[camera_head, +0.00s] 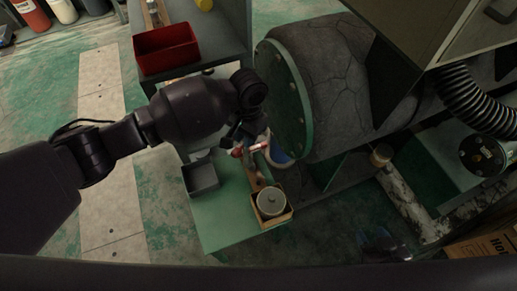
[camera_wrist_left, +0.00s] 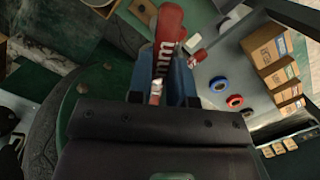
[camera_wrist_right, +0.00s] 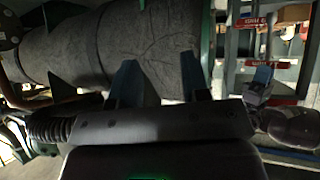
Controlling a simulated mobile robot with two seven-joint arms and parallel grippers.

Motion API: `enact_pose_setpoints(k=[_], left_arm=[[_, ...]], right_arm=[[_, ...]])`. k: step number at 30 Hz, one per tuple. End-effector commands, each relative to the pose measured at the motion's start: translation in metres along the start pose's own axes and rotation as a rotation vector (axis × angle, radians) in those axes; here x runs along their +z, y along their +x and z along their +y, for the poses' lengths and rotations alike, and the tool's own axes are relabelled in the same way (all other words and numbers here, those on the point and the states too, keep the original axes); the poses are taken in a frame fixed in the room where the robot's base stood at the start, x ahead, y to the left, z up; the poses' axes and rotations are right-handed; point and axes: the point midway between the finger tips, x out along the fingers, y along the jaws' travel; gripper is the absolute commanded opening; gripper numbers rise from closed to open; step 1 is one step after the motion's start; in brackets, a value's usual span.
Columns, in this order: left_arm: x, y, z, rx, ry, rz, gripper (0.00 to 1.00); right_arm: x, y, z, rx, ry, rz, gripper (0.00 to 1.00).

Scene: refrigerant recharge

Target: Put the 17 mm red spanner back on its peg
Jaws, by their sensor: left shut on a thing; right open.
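The red spanner (camera_wrist_left: 168,32), with white lettering on its handle, is between the blue fingers of my left gripper (camera_wrist_left: 163,84) in the left wrist view. The gripper is shut on it, with a silver part showing between the fingers. In the head view, my left gripper (camera_head: 247,138) is over the green table, beside the tank's flanged end. A red piece (camera_head: 238,152) shows just below it; I cannot tell if it is the spanner. My right gripper (camera_wrist_right: 160,78) is open and empty in front of the grey tank in the right wrist view. I cannot make out the peg.
The large grey tank (camera_head: 335,80) fills the space right of my left gripper. The green table (camera_head: 222,215) bears a grey bin (camera_head: 200,178) and a wooden box (camera_head: 289,210). A red bin (camera_head: 166,50) stands behind. Cardboard boxes (camera_wrist_left: 270,50) show in the left wrist view.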

Motion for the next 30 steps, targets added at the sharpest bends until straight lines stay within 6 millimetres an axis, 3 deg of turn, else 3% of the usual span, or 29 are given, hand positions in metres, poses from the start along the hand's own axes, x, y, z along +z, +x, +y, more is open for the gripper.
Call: enact_pose_setpoints(k=[3, 9, 24, 30], left_arm=[[-0.01, 0.018, 0.019, -0.016, 0.106, 0.002, 0.0], [-0.017, 0.039, 0.035, -0.034, 0.223, 0.001, 0.0], [-0.021, 0.08, 0.038, -0.031, 0.243, -0.005, 0.0], [-0.024, 0.094, 0.038, -0.032, 0.242, -0.004, 0.0]], right_arm=[[-0.004, -0.001, 0.0, 0.001, 0.009, 0.004, 0.43], [-0.001, -0.003, 0.0, 0.002, 0.018, -0.007, 0.43], [0.029, 0.004, -0.001, 0.001, 0.019, -0.059, 0.43], [0.03, 0.009, 0.001, 0.001, 0.013, -0.059, 0.43]])
